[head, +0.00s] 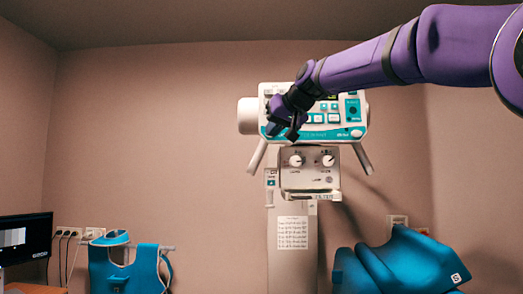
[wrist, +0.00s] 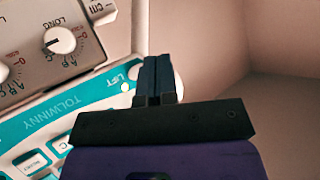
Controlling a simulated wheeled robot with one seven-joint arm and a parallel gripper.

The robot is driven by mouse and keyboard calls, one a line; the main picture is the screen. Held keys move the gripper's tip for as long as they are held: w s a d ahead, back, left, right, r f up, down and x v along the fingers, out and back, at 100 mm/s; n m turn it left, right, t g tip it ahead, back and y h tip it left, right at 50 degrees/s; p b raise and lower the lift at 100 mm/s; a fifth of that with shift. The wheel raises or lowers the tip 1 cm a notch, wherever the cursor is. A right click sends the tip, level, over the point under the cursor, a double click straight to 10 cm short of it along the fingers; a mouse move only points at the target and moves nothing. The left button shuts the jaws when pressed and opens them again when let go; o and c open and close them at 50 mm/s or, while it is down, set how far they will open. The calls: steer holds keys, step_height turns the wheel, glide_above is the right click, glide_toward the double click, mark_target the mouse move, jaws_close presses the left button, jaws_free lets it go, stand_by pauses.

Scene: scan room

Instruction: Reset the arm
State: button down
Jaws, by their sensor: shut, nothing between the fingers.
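My gripper (head: 284,126) is at the end of my purple arm, which reaches in from the upper right in the head view. It is in front of the left part of the control panel of a white and teal machine (head: 352,112) and hides some of that panel. In the wrist view, the two dark fingers of my gripper (wrist: 158,62) lie side by side, shut and empty. Behind them is the teal panel (wrist: 62,122) with buttons and lettering. I cannot tell whether the fingertips touch the machine.
Below the panel is a box with two knobs (head: 312,174), on a pale column (head: 292,262). White handles angle down on both sides. A monitor (head: 26,240) stands at far left. The upper left wall is clear.

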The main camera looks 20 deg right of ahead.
steer(key=s+d+f+g+h, duration=0.2)
steer(key=s+d+f+g, duration=0.1)
steer(key=s+f, duration=1.4)
steer(key=s+d+f+m+g+h, duration=0.1)
steer(key=s+d+f+g+h, duration=0.1)
steer(key=s+f, duration=1.6)
steer(key=shift+s+d+g, duration=0.2)
steer(key=shift+d+g, duration=0.5)
steer(key=shift+d, duration=0.35)
